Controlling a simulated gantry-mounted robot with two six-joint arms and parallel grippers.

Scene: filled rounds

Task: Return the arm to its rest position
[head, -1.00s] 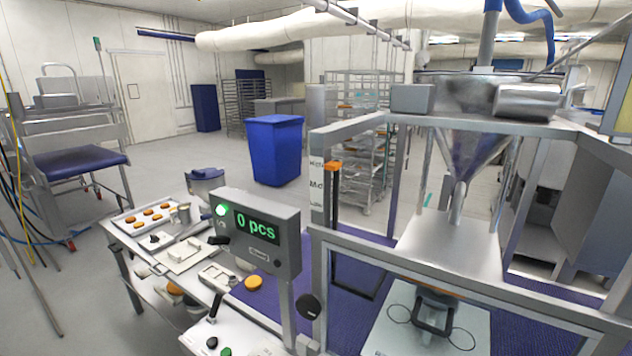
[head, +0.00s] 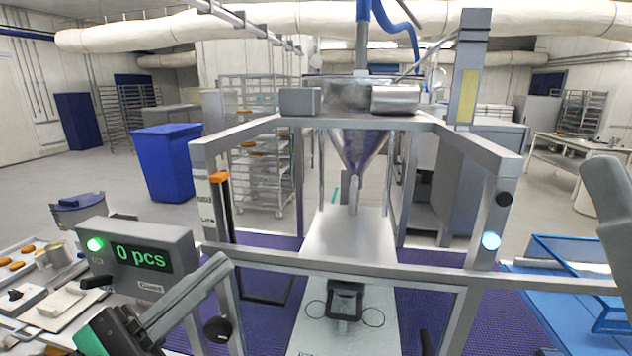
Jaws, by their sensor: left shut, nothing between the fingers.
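My left gripper (head: 218,270) is in the lower left of the head view, with a black and green body at the bottom edge. Its long grey fingers point up and to the right and lie together, shut and empty. They hang in front of the frame of the filling machine, just right of the counter display (head: 135,258), which reads 0 pcs. I cannot tell whether they touch anything. A grey part that looks like my right arm enters at the right edge; its gripper is not in view.
The filling machine's metal frame (head: 350,262) stands close ahead, with a steel hopper (head: 357,148) and a plate below. A tray of orange rounds (head: 22,262) lies at the left. A blue bin (head: 168,160) stands behind. A blue table (head: 570,285) is at the right.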

